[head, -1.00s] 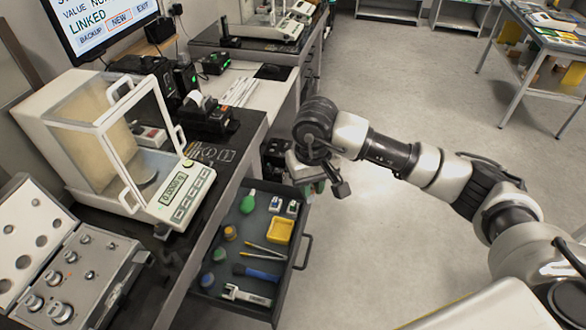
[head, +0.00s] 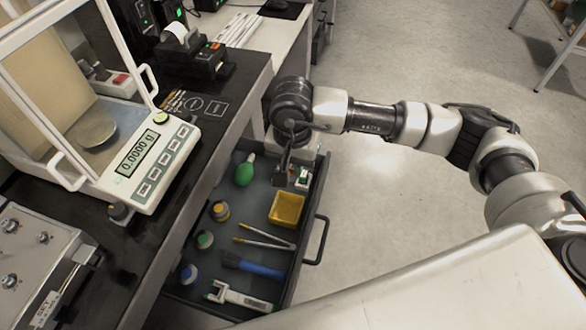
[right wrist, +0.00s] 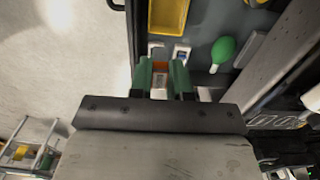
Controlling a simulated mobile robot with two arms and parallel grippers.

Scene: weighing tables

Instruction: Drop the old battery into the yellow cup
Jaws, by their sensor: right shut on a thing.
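My right gripper (head: 283,172) hangs over the far end of the open drawer. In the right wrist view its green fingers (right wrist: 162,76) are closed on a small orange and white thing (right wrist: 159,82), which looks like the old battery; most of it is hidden. The yellow cup (head: 287,208), a squarish open container, sits in the drawer just nearer than the gripper. It also shows in the right wrist view (right wrist: 168,14), beyond the fingertips and apart from them. My left gripper is not in view.
The drawer (head: 262,187) also holds small white items (head: 302,178), a green bulb (head: 245,171), tweezers (head: 264,240), a blue-handled brush (head: 253,266) and small jars. A balance (head: 150,160) stands on the bench to the left. Open floor lies right of the drawer.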

